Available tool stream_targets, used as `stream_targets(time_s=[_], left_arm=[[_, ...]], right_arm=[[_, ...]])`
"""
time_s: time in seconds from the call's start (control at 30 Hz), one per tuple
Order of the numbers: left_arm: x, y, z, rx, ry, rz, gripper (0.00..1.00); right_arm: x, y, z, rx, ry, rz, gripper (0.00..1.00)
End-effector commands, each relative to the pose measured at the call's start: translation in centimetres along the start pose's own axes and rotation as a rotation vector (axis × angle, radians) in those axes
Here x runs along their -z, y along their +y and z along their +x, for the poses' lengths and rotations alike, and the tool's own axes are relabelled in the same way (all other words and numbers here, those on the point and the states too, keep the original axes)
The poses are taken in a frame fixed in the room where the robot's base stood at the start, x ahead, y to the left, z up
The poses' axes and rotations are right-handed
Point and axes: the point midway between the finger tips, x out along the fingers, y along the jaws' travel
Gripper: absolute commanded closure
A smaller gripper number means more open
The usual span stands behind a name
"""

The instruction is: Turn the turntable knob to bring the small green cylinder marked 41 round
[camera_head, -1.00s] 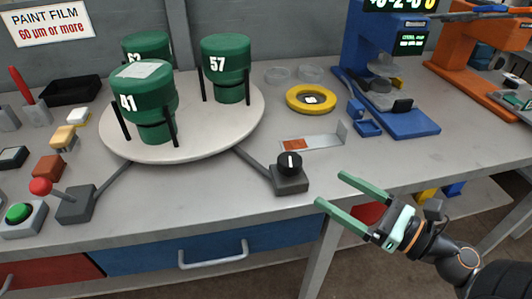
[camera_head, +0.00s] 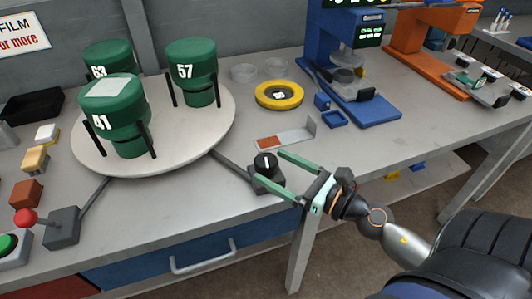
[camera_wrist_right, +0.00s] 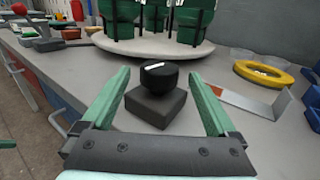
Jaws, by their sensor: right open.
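The black turntable knob (camera_head: 265,160) with a white mark sits on a dark square base near the table's front edge. It also shows in the right wrist view (camera_wrist_right: 152,77). My right gripper (camera_head: 264,166) is open, its green fingers on either side of the knob and its base, apart from the knob in the right wrist view. The round white turntable (camera_head: 185,148) carries green cylinders. The cylinder marked 41 (camera_head: 115,120) stands at the front left, with 57 (camera_head: 192,62) at the back right and 63 (camera_head: 108,58) behind.
A yellow ring (camera_head: 262,97) and a metal bracket with an orange patch (camera_head: 287,137) lie right of the turntable. A red-balled lever (camera_head: 26,217) stands at the left. Blue (camera_head: 380,105) and orange machines stand at the back right.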

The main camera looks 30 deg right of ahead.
Motion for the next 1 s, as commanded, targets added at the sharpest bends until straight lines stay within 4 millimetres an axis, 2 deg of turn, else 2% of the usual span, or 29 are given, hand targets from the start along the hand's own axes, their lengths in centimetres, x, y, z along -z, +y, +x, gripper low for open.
stream_targets(time_s=[0.1,0.3,0.67,1.0], left_arm=[[0.5,-0.5,-0.6,0.014,0.005,0.0,1.0],[0.3,-1.3,-1.1,0.034,0.001,-0.004,1.0],[-0.4,-1.4,-1.2,0.036,-0.009,-0.007,1.0],[-0.2,-1.2,-1.2,0.033,-0.008,-0.008,1.0]], right_arm=[[-0.4,-0.1,1.5,0.001,-0.001,-0.002,0.07],[-0.1,0.0,2.8,-0.001,0.0,-0.001,0.07],[0.1,0.0,3.1,0.0,0.001,-0.001,0.07],[0.0,0.0,3.1,0.0,0.001,-0.001,0.45]])
